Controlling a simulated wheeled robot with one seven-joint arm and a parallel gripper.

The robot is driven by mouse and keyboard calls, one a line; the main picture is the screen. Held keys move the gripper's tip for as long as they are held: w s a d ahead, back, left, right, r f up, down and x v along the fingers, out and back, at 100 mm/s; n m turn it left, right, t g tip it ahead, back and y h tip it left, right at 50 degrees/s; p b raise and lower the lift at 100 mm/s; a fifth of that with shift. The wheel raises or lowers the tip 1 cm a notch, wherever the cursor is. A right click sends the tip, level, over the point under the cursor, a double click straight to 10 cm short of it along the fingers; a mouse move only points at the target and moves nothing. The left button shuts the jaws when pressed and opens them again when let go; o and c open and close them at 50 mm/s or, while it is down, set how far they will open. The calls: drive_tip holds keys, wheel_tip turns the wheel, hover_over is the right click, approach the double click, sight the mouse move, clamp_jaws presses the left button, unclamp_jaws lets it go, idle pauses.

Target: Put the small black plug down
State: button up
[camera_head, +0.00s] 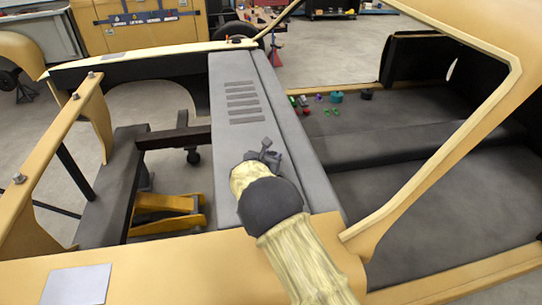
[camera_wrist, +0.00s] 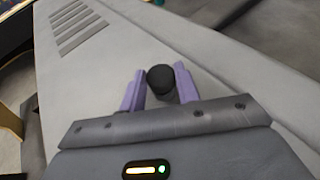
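The small black plug (camera_wrist: 161,79) shows in the wrist view as a dark round-topped piece between the two purple fingers of my gripper (camera_wrist: 160,86). I cannot tell the exact gap between the plug and the panel.
Several small coloured pieces, a teal one (camera_head: 336,97) and a black one (camera_head: 367,95) among them, lie on the dark floor of the shell at right. A sloping tan frame post (camera_head: 445,150) stands at right. Vent slots (camera_head: 243,103) mark the panel's far half. Open gaps lie left.

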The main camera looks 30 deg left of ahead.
drive_tip(key=o, duration=0.4)
drive_tip(key=shift+a+f, duration=0.1)
drive_tip(key=shift+s, duration=0.2)
drive_tip(key=b+v, duration=0.3)
drive_tip(key=v, duration=0.7)
drive_tip(key=shift+s, duration=0.25)
drive_tip(key=shift+s+r, duration=0.55)
drive_tip(key=shift+s, duration=0.05)
drive_tip(key=shift+w, duration=0.1)
